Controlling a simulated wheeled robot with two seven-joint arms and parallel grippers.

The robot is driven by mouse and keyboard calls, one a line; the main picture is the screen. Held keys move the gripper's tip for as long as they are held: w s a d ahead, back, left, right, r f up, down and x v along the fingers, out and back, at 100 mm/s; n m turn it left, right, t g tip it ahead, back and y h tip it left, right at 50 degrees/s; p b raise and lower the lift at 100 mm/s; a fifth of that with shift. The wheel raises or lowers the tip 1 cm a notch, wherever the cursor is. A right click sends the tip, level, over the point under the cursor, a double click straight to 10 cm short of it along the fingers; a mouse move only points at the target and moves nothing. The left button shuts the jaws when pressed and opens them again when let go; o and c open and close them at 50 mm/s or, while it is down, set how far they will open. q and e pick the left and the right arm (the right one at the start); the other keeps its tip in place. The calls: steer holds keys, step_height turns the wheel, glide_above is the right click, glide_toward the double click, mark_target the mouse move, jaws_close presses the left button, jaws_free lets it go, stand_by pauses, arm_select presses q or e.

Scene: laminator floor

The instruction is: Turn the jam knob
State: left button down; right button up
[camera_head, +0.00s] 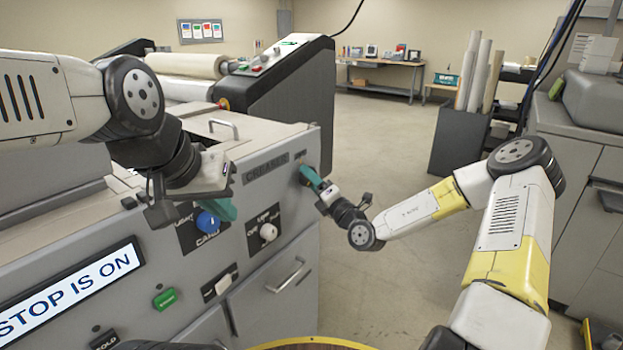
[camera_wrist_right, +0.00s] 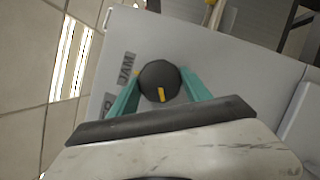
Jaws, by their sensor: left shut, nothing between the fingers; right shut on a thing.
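The jam knob (camera_wrist_right: 159,81) is a round dark knob with a yellow mark, on the light grey panel beside a "JAM" label (camera_wrist_right: 126,66) in the right wrist view. The teal fingers of my right gripper (camera_wrist_right: 160,88) lie on either side of it, shut on it. In the head view my right gripper (camera_head: 312,178) reaches the far right end of the machine's front, where the knob is mostly hidden. My left gripper (camera_head: 222,208) is shut and empty, in front of the panel by a blue knob (camera_head: 207,222).
The panel also carries a white knob (camera_head: 268,232), a green button (camera_head: 165,299) and a metal handle (camera_head: 286,275). A screen (camera_head: 70,288) at left ends with "STOP IS ON". A dark bin with rolls (camera_head: 459,137) stands behind. Open floor (camera_head: 400,270) lies right of the machine.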

steer(key=shift+f, duration=0.15)
steer(key=o, duration=1.3)
steer(key=shift+o, duration=0.2)
steer(key=v, duration=0.7)
steer(key=shift+s+d, duration=0.25)
steer(key=shift+s, duration=0.1)
